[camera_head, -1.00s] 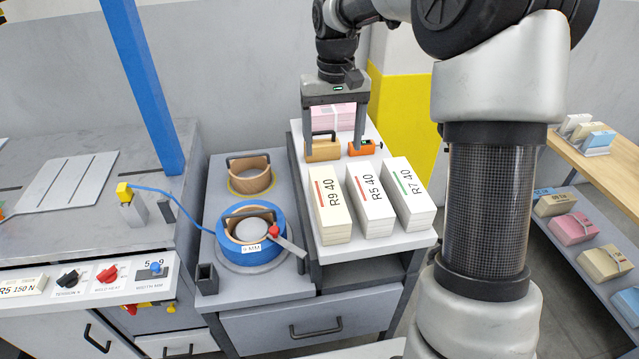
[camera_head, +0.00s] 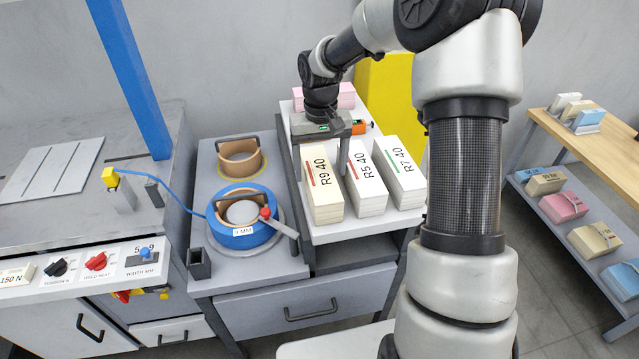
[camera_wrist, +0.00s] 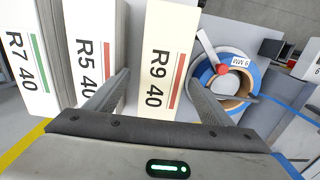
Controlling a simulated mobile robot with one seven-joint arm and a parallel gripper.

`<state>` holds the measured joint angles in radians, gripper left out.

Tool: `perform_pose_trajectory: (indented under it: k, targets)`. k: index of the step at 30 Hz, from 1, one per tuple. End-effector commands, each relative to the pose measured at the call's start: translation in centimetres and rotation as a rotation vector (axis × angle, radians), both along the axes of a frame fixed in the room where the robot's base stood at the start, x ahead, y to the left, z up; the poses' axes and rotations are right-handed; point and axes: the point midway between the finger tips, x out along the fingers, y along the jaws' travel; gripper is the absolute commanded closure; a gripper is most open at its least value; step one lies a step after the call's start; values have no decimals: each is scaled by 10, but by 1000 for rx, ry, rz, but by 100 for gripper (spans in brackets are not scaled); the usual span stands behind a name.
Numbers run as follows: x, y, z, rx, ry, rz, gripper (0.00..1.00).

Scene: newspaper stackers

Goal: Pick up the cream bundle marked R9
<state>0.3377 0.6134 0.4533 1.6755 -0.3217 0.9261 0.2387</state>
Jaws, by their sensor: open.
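The cream bundle marked R9 (camera_head: 326,200) lies leftmost in a row of three on the grey cart top, with a red stripe beside its label. The R5 bundle (camera_head: 366,185) and the R7 bundle (camera_head: 401,175) lie to its right. My gripper (camera_head: 322,165) is open and empty, over the far part of R9. In the wrist view, R9 (camera_wrist: 166,50) runs between the two fingers (camera_wrist: 158,80). One finger lines up with the gap between R9 and R5 (camera_wrist: 93,45), the other with R9's outer side. I cannot tell how far down the fingertips reach.
A pink bundle (camera_head: 347,94) and an orange-ended tool (camera_head: 361,127) are behind my gripper. Left of the cart are a blue strap coil (camera_head: 233,237) and a brown ring (camera_head: 240,158). A wooden table (camera_head: 575,140) and a shelf of bundles are at right.

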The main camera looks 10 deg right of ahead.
Motion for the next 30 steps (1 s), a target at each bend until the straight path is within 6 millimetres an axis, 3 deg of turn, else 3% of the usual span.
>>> perform_pose_trajectory:
  k: [6, 13, 26, 30]
  targets:
    - [-2, 3, -33, 2, 3, 0, 25]
    - [-1, 3, -34, 0, 1, 0, 25]
    - [-1, 3, -33, 0, 1, 0, 98]
    - [0, 3, -31, 0, -3, 0, 100]
